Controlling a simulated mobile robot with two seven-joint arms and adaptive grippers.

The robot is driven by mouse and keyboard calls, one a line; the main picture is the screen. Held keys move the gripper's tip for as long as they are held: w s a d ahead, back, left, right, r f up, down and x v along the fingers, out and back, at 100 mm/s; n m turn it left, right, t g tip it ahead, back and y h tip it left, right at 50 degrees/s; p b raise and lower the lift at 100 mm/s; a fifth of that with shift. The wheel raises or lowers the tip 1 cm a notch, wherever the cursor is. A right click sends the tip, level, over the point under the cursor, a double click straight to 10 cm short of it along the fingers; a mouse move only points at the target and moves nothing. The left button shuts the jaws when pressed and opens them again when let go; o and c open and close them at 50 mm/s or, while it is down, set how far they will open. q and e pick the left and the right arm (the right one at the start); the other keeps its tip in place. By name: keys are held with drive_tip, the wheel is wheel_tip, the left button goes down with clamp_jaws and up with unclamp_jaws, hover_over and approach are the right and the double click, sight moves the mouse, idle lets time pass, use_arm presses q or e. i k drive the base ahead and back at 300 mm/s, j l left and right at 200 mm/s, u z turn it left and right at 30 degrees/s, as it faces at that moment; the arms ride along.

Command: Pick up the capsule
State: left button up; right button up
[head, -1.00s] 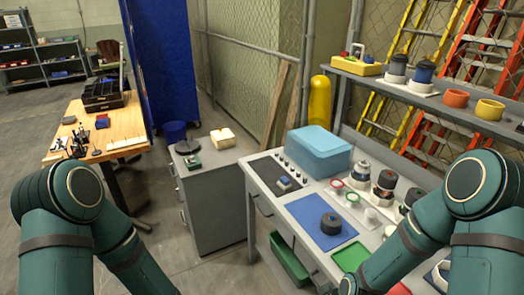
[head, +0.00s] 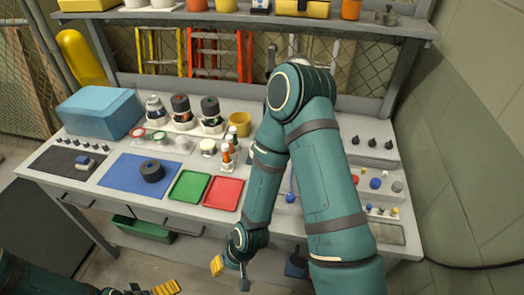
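I cannot tell for sure which object is the capsule. Candidates on the workbench (head: 120,198) are three upright canisters in white holders: a pale-topped one (head: 154,108) and two dark-topped ones, one with red (head: 181,108) and one with green (head: 210,110). A dark round puck (head: 152,171) lies on the blue mat (head: 120,176). My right gripper (head: 231,272) hangs in front of the bench's front edge, with its fingers apart and nothing seen between them. My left gripper (head: 152,291) is cut off by the bottom edge; only its yellow pad and a dark part show.
Green (head: 190,188) and red (head: 223,194) trays lie near the bench front. Orange-and-white bottles (head: 227,152), a yellow cup (head: 239,123) and a blue cooler (head: 100,115) stand behind. A shelf (head: 300,25) runs above. My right arm hides part of the bench.

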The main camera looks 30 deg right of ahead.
sight(225, 146)
drive_tip(key=z, duration=0.7)
drive_tip(key=k+u, duration=0.15)
drive_tip(key=k, duration=0.15)
